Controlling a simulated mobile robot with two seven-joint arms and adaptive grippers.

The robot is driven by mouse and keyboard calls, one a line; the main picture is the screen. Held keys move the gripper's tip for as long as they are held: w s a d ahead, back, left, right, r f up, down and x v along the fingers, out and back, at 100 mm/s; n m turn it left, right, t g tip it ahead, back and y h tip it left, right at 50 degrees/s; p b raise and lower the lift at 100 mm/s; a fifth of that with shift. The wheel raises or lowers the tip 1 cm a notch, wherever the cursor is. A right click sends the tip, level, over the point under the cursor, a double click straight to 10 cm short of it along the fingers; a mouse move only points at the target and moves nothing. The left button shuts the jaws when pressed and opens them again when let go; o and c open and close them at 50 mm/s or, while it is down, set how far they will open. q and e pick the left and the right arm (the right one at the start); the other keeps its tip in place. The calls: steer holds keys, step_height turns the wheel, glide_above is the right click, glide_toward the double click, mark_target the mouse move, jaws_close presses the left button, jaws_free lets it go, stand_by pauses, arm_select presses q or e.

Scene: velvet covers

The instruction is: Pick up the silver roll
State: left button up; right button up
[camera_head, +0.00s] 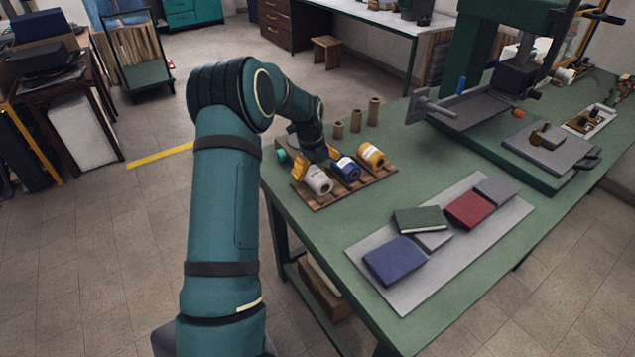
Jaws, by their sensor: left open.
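The silver roll (320,182) lies at the left end of a wooden rack (345,191) on the green table. A blue roll (346,168) and a gold roll (372,156) lie to its right in the same rack. My left arm reaches over the table's left edge from the left. My left gripper (314,163) points down right at the silver roll, with its yellow fingers open. One finger is beside the roll's left end, the other close behind it; I cannot tell whether they touch it. My right gripper is out of view.
Several brown upright spools (356,121) stand behind the rack. A grey mat (425,275) with a blue book (394,261), a green book (420,220) and a red book (468,210) lies to the right. A green press (500,90) stands at the back right. Bare tabletop separates rack and mat.

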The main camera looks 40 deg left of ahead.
mark_target(317, 174)
arm_select(q)
step_height(317, 174, down, 5)
steer(key=shift+w+d+r+b, duration=0.1)
steer(key=shift+r+b, duration=0.05)
steer(key=shift+b, duration=0.45)
steer(key=shift+w+f, duration=0.15)
steer(key=shift+f, duration=0.2)
steer(key=c, duration=1.4)
